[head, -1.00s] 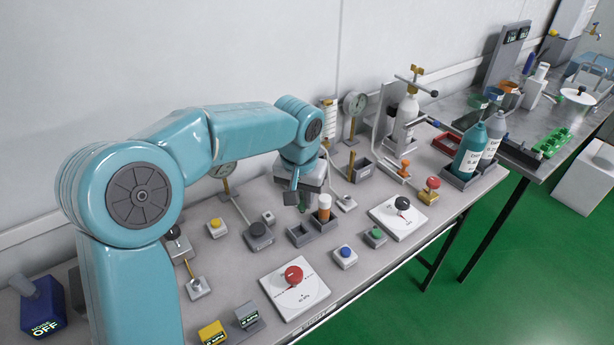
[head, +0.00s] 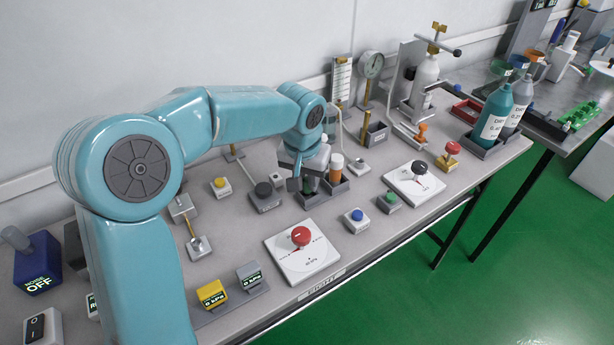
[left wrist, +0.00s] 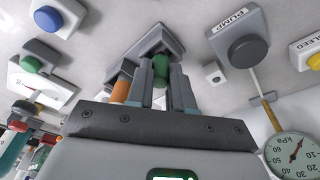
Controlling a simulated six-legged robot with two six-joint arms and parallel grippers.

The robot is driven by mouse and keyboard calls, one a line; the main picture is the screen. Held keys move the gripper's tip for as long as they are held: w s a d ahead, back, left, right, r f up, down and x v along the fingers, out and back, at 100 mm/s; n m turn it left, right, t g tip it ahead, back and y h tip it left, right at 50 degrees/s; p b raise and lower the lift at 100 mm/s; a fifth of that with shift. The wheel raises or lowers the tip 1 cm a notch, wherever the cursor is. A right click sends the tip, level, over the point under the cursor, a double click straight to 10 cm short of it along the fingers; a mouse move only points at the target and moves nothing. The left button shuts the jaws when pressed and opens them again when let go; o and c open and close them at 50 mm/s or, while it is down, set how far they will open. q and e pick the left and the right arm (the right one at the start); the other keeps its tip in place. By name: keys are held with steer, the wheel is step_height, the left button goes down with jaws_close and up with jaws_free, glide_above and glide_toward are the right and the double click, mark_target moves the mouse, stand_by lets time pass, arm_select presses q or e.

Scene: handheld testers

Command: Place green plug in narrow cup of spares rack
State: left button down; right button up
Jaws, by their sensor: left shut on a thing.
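The green plug (head: 310,184) is between the fingers of my left gripper (head: 308,187), which is shut on it. The gripper points down over the left part of the small grey spares rack (head: 315,203). In the left wrist view the green plug (left wrist: 161,66) sits between the finger ends (left wrist: 163,75), in front of the rack (left wrist: 171,37). The fingers hide its lower end, so I cannot tell whether it is inside a cup.
A black knob (head: 264,192) stands left of the rack. Blue (head: 357,216) and green (head: 389,200) buttons lie to its right. A red dial plate (head: 301,258) is in front. Gauges and a bottle (head: 424,81) stand behind.

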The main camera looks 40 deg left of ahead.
arm_select(q)
steer(key=shift+f+b, duration=0.45)
steer(key=shift+f, duration=0.1)
stand_by(0.4)
steer(key=c, duration=0.9)
jaws_free()
steer(key=s+r+p, duration=0.1)
steer(key=r, duration=0.4)
steer(key=s+r+p, duration=0.1)
steer(key=r, duration=0.4)
steer(key=s+r+p, duration=0.1)
steer(key=r+p, duration=0.1)
steer(key=r, duration=0.4)
steer(key=shift+d, duration=0.4)
